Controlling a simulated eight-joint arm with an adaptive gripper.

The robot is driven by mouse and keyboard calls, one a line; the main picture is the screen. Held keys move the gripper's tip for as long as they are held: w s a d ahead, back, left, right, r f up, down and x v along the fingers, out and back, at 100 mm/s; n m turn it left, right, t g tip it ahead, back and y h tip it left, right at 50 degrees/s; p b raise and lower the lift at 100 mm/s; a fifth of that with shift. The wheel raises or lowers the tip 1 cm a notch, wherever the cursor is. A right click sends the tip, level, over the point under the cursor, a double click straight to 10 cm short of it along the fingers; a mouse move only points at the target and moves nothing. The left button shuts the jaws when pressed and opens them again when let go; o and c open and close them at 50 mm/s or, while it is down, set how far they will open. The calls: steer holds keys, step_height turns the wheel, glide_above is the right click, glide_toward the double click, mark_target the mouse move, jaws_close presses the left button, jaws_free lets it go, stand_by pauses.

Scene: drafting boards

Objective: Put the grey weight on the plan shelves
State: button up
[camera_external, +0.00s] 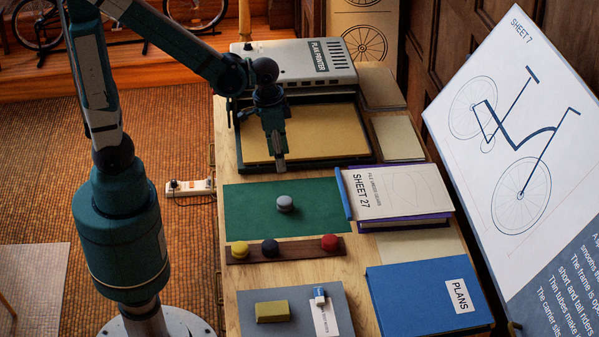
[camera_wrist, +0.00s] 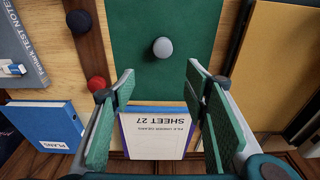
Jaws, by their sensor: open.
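The grey weight (camera_external: 285,203) is a small rounded knob standing on the green mat (camera_external: 250,222). In the wrist view the grey weight (camera_wrist: 162,47) lies beyond the fingertips, near the middle. My gripper (camera_external: 280,165) hangs above the table, over the near edge of the tan board and behind the weight in the picture. In the wrist view my gripper (camera_wrist: 160,78) is open, with nothing between its fingers. A blue flat case labelled PLANS (camera_external: 405,300) lies at the front right; I cannot tell whether it is the plan shelves.
A rack (camera_external: 290,249) holds yellow, dark and red knobs in front of the mat. A SHEET 27 stack (camera_external: 440,205) lies right of it. The printer (camera_external: 300,75) stands behind. A grey mat (camera_external: 255,298) holds a yellow block. A tilted SHEET 7 board (camera_external: 540,150) borders the right.

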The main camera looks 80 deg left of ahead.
steer(key=s+d+r+t, duration=0.2)
steer(key=s+r+t, duration=0.3)
steer(key=s+r, duration=0.4)
steer(key=shift+s+d+r+t, duration=0.15)
steer(key=shift+d+r+t, duration=0.25)
steer(key=shift+r, duration=1.85)
steer(key=shift+o, duration=0.5)
steer(key=m+g, duration=0.7)
steer(key=m, duration=1.3)
glide_above(285, 201)
step_height(285, 201, down, 22)
steer(key=shift+a+f+m+b, duration=0.15)
steer(key=shift+f+m+b, duration=0.15)
steer(key=shift+f+b, duration=0.25)
steer(key=shift+f, duration=1.3)
